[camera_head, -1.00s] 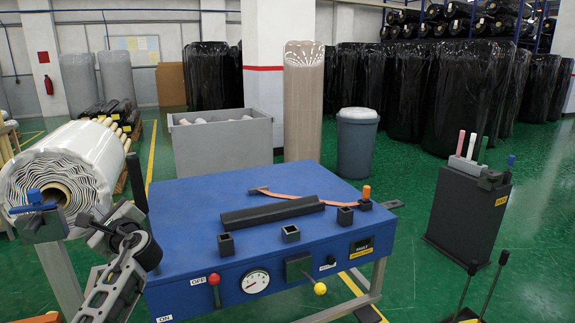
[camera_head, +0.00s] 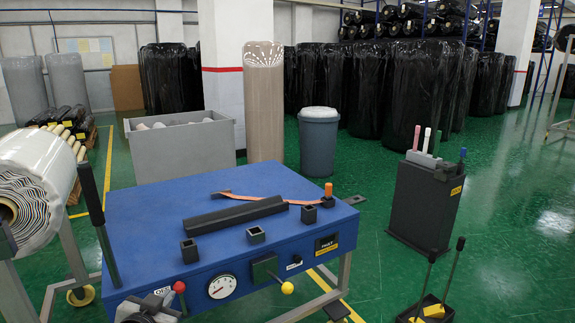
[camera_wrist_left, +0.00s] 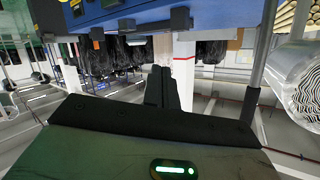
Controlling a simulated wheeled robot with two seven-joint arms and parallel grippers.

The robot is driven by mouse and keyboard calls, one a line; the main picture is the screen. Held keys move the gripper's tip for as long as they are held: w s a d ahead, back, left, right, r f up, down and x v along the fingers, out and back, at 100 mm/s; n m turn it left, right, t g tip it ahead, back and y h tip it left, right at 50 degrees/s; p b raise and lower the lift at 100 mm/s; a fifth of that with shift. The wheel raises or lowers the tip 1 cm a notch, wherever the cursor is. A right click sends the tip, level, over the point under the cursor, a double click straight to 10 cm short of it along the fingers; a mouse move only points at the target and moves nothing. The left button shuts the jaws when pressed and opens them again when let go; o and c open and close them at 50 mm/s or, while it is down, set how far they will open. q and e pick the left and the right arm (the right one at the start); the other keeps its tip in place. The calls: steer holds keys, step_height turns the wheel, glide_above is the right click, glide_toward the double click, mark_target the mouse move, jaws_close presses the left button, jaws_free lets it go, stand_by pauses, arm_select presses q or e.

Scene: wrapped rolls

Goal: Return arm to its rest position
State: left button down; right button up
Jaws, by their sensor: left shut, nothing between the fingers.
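My left arm shows only as a small grey and black part at the bottom edge of the head view, in front of the blue table's (camera_head: 150,215) near left corner. In the left wrist view my left gripper (camera_wrist_left: 165,88) has its dark fingers together, with nothing between them. That view is upside down, with the blue table (camera_wrist_left: 140,14) along its top edge. The fingers are clear of the table. My right gripper is in neither view.
The table bears a black bar (camera_head: 236,216), an orange strap (camera_head: 270,197) and small black sockets. A black upright lever (camera_head: 97,225) and a large white roll (camera_head: 35,170) stand on the left.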

arm_select(q)
steer(key=s+d+f+g+h, duration=0.1)
steer(key=s+d+f, duration=0.2)
steer(key=s, duration=0.6)
steer(key=s+d+f+g+h, duration=0.1)
steer(key=s+d+f, duration=0.3)
steer(key=s, duration=0.5)
steer(key=s+d+f+g+h, duration=0.1)
steer(key=s+d, duration=0.4)
steer(key=s, duration=0.5)
step_height(320, 180, down, 2)
steer(key=shift+f+n+g, duration=0.25)
steer(key=shift+n+g, duration=0.15)
steer(key=shift+g, duration=0.1)
